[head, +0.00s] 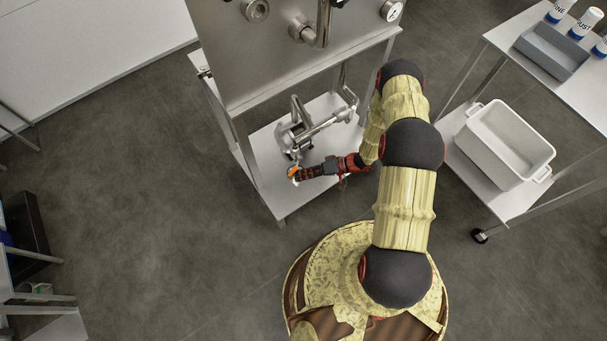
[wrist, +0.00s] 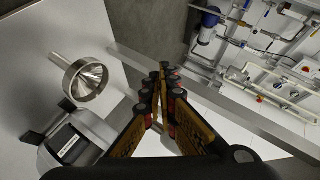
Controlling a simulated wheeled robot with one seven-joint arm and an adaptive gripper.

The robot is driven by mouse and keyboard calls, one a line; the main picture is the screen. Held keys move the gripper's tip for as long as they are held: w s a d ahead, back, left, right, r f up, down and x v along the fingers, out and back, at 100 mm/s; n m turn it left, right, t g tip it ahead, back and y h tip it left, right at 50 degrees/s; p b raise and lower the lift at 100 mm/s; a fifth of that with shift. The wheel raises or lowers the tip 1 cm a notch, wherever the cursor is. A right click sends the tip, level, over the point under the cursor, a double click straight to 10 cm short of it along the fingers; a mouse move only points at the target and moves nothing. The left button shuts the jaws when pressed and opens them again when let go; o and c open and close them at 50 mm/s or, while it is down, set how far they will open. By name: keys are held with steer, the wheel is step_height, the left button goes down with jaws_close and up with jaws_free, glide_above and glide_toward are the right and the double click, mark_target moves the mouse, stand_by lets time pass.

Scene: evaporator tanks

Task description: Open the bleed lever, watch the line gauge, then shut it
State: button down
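My gripper (head: 308,173) reaches left over the front of the low steel shelf, beside the pump and pipe assembly (head: 292,136). In the wrist view my gripper (wrist: 160,82) has its fingertips together, with nothing visible between them. A small orange piece (head: 293,172) shows at the gripper's tip in the head view; I cannot tell whether it is the bleed lever or part of a finger. No lever is clear in the wrist view.
The steel tank (head: 270,55) stands above the shelf (head: 285,205). A steel funnel (wrist: 86,78) and a grey motor housing (wrist: 75,140) are left of my fingers. A trolley with a white tub (head: 505,145) stands right.

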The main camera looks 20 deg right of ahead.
steer(key=shift+s+a+r+y, duration=0.25)
steer(key=shift+a+r+y, duration=0.2)
steer(key=shift+a+y, duration=0.25)
steer(key=shift+s+a+r, duration=0.15)
steer(key=shift+a+r, duration=0.2)
steer(key=shift+a, duration=0.1)
stand_by(1.6)
